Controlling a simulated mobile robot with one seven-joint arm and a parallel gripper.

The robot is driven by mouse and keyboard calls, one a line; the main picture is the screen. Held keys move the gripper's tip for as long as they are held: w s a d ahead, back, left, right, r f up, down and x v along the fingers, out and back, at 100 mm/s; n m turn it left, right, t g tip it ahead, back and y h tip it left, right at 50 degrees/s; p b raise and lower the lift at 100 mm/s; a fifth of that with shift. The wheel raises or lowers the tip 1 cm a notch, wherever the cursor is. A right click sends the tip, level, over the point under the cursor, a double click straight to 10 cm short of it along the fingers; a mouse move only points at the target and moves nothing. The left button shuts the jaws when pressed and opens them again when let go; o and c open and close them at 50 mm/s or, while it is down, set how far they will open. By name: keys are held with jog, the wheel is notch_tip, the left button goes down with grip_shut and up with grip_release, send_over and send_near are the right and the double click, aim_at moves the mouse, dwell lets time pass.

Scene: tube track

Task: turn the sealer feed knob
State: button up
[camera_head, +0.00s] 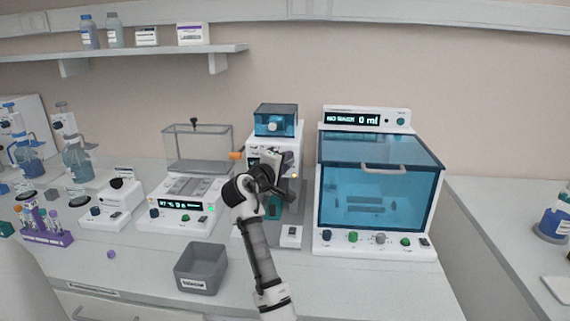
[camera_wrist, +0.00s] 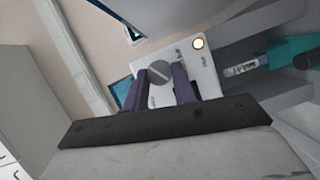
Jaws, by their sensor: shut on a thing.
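The sealer (camera_head: 287,141) is a white machine with a blue clear-lidded box on top, standing mid-bench in the head view. In the wrist view its white front panel (camera_wrist: 204,72) carries a round grey slotted feed knob (camera_wrist: 160,74) and a lit round button (camera_wrist: 198,43). My gripper (camera_wrist: 162,84) has its two dark purple fingers on either side of the knob and is shut on it. In the head view my wrist (camera_head: 268,178) is in front of the sealer and hides the knob and fingertips.
A blue-windowed cabinet (camera_head: 372,185) stands close on the right of the sealer. A bath-like device with a display (camera_head: 183,204) stands on the left. A grey bin (camera_head: 201,269) sits on the bench front, left of my arm. A teal item (camera_wrist: 292,52) lies right of the panel.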

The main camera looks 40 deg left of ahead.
jog(key=m+g, duration=0.1)
jog(key=m, duration=0.1)
jog(key=m+g+y, duration=0.1)
jog(key=m, duration=0.2)
jog(key=shift+w+d+r+g+p, duration=0.1)
jog(key=shift+r+g+p, duration=0.1)
jog(key=shift+g+p, duration=0.15)
jog(key=shift+m, duration=0.3)
jog(key=o, duration=1)
jog(key=b+v, duration=0.4)
jog(key=v, duration=1)
jog(key=shift+d, duration=0.1)
jog(key=shift+w, duration=0.1)
